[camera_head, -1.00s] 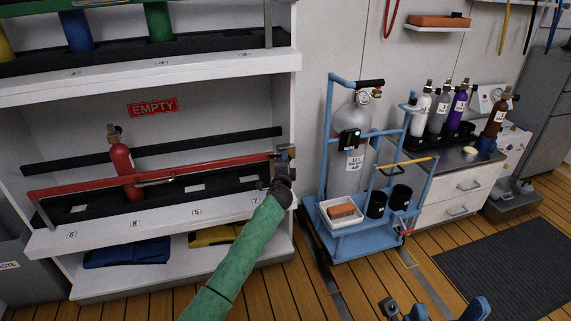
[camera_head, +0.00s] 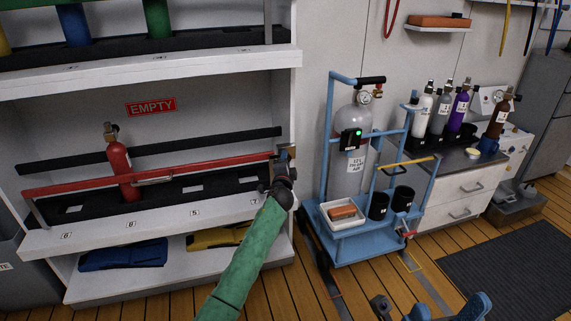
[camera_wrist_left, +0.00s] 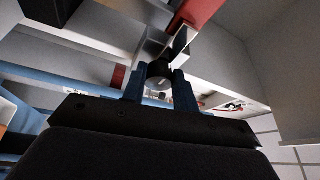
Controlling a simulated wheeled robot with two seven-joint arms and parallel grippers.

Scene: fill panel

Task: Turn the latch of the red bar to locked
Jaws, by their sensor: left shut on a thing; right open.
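The red bar (camera_head: 90,183) runs across the lower shelf of the white rack, in front of a red cylinder (camera_head: 122,170). Its right end meets a metal bracket at the shelf's right side. My left gripper (camera_head: 279,172) is at that bracket. The red bar's end (camera_wrist_left: 197,12) shows beyond. The latch's exact angle is hard to read. My right gripper (camera_head: 425,311) is open and empty at the bottom edge.
A blue cart (camera_head: 350,245) with a grey cylinder stands right of the rack. Several cylinders stand on the counter (camera_head: 470,185) at the right. An "EMPTY" sign (camera_head: 151,106) is on the rack's back wall. Floor between rack and cart is narrow.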

